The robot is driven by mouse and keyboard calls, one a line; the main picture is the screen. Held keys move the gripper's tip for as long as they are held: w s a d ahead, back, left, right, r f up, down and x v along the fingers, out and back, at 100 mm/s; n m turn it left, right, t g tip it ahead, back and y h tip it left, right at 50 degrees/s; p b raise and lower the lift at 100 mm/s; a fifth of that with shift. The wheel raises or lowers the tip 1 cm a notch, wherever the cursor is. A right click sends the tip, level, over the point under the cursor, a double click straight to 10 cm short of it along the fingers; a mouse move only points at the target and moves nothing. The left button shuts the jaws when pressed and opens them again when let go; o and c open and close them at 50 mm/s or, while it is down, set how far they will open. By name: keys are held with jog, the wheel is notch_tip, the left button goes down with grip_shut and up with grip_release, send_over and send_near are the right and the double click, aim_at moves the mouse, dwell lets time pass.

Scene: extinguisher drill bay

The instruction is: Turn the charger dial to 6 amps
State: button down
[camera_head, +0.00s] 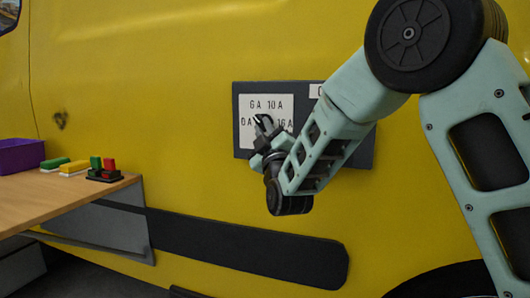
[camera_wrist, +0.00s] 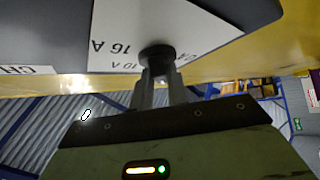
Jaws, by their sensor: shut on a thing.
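The charger panel (camera_head: 318,92) is dark grey and fixed on the yellow vehicle side. Its white label (camera_head: 282,103) reads 6A and 10A above, with 0A and 16A lower at the sides. My gripper (camera_head: 264,127) is at the label's middle and hides the dial there. In the wrist view, the round black dial knob (camera_wrist: 157,54) stands out from the white label (camera_wrist: 130,25). My gripper's two fingers (camera_wrist: 158,75) are shut on the knob. The 16A mark shows beside it. The dial's pointer cannot be made out, so its setting is unclear.
A second white label edge (camera_head: 315,90) is partly behind my arm.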

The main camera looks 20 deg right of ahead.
jog(key=shift+f+m+t+h+b, duration=0.25)
jog(key=shift+m+h+b, duration=0.45)
jog(key=shift+m+b, duration=0.25)
jog(key=shift+f+m+t+h+b, duration=0.1)
jog(key=shift+m+t+h+b, duration=0.15)
jog(key=shift+m+h+b, duration=0.55)
jog(key=shift+w+r+m+h, duration=0.15)
jog(key=shift+m+h, duration=0.15)
jog(key=shift+m, duration=0.15)
jog(key=c, duration=1.4)
grip_release()
jog(key=shift+a, duration=0.1)
jog(key=shift+o, duration=0.2)
jog(key=v, duration=1.7)
jog(key=shift+s+b, duration=0.3)
jog(key=shift+b, duration=0.15)
